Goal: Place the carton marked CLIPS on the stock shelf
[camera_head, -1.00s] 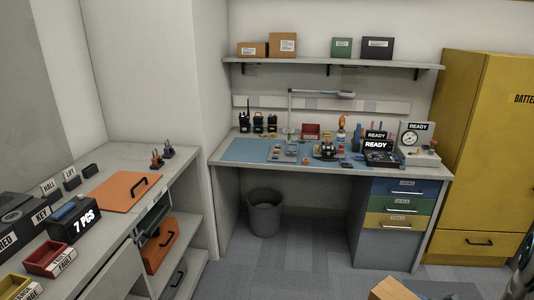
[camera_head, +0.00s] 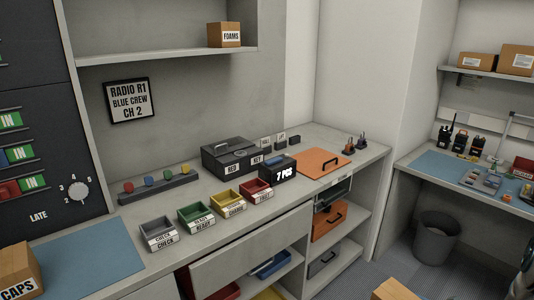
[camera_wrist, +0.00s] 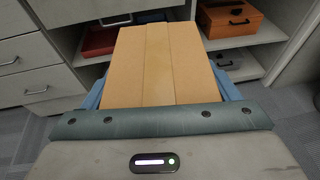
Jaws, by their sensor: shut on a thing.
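My gripper (camera_wrist: 162,98) is shut on a plain brown carton (camera_wrist: 155,62), with a blue finger on each side of it. The carton's top and tape seam face the wrist camera; no marking on it shows, so I cannot read CLIPS. A corner of this carton (camera_head: 396,290) also shows at the bottom right of the head view. A grey wall shelf (camera_head: 160,56) at the upper left of the head view bears a carton marked FOAMS (camera_head: 224,35) at its right end. Free shelf surface lies left of that carton. I cannot tell from any label whether this is the stock shelf.
A carton marked CAPS (camera_head: 20,272) stands at the left on the counter by a blue mat (camera_head: 85,262). Open compartments lie below. A bin (camera_head: 437,236) stands on the floor.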

